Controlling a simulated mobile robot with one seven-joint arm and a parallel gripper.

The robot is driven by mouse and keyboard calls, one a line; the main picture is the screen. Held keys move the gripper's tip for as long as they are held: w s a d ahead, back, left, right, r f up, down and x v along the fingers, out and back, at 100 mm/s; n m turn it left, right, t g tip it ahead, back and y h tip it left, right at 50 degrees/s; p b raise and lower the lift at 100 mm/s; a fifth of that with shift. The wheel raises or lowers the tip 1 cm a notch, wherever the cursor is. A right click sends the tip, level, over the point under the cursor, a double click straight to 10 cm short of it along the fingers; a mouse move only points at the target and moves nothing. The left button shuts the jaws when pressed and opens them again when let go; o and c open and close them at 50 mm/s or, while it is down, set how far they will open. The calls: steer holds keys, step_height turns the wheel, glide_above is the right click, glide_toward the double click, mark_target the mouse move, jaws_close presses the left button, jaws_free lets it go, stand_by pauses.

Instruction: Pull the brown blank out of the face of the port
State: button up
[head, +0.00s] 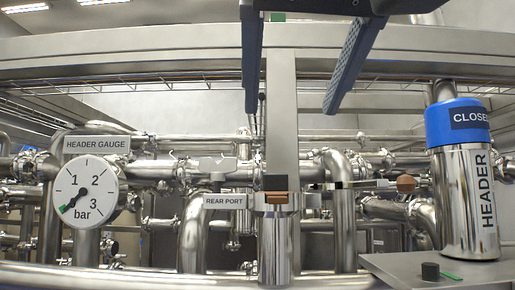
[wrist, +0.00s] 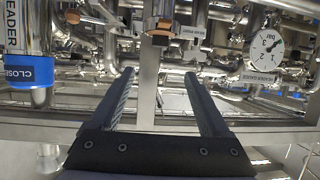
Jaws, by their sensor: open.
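The port (head: 275,245) is an upright polished steel cylinder near the middle of the head view, with a collar on top. The brown blank (head: 283,199) shows at the collar, with a dark block (head: 275,183) above it. In the wrist view, which is upside down, the blank (wrist: 161,27) is at the top middle. My gripper (head: 291,112) is open and empty, its two blue-grey fingers wide apart. It is above the blank in the head view and apart from it. In the wrist view my gripper (wrist: 159,73) points towards the blank.
A "REAR PORT" sign (head: 224,201) stands left of the port. A lever with a brown knob (head: 405,184) is to the right. The header gauge (head: 82,197) is at left, its needle near zero. A steel header with a blue "CLOSED" cap (head: 458,124) is at right. Pipes crowd behind.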

mark_target(275, 175)
steer(key=x, duration=1.7)
steer(key=shift+w+f, duration=0.1)
jaws_close()
steer(key=shift+r+p, duration=0.7)
steer(key=shift+p, duration=0.1)
steer(key=shift+r+p, duration=0.75)
steer(key=shift+r, duration=0.2)
